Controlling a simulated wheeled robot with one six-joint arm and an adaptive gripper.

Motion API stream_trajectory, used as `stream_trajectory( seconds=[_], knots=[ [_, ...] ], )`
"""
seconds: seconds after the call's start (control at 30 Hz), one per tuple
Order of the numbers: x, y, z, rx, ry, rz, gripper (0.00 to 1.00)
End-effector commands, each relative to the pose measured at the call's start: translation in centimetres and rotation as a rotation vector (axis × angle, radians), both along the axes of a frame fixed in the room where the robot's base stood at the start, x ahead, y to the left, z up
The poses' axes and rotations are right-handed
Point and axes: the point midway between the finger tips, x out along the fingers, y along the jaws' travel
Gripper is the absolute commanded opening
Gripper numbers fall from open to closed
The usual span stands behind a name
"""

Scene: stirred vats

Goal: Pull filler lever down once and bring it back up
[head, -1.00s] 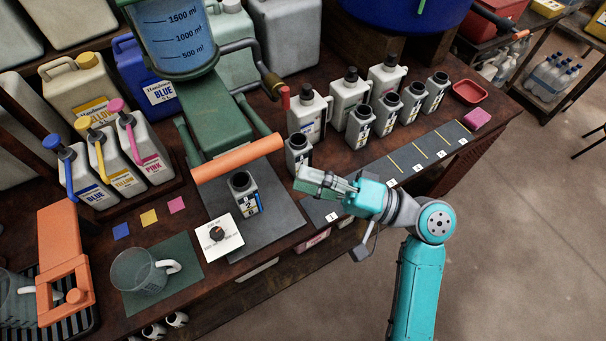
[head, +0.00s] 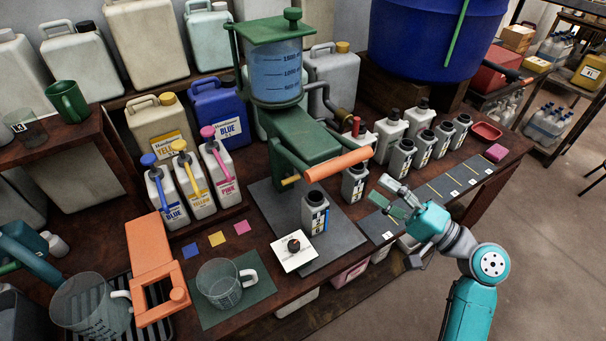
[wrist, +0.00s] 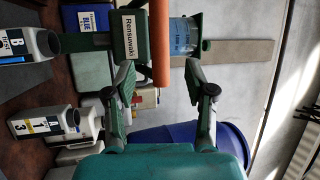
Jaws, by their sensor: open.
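The green filler (head: 302,143) stands on the bench with a clear tank of blue liquid (head: 277,75) on top. Its lever ends in an orange bar (head: 337,165), which slants up to the right. My gripper (head: 384,193) is open and empty, right of and below the bar's right end in the head view. In the wrist view the orange bar (wrist: 160,45) shows between my open fingers (wrist: 159,82), apparently beyond the tips; no contact is visible. An open bottle (head: 315,214) stands on the grey mat (head: 345,238) in front of the filler.
Another open bottle (head: 354,184) stands close to my gripper, with several more behind it. A dial plate (head: 293,251) and a clear jug (head: 219,284) are at the bench front. A blue vat (head: 432,40) stands behind.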

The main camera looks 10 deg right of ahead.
Motion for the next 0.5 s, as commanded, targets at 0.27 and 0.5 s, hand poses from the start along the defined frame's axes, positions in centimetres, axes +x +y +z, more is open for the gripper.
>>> stream_trajectory(
  seconds=[0.27, 0.5],
  knots=[
    [2.3, 2.1, 0.7, -0.002, -0.001, 0.004, 0.55],
    [5.4, 4.8, 1.7, -0.001, -0.001, 0.003, 0.55]
  ],
)
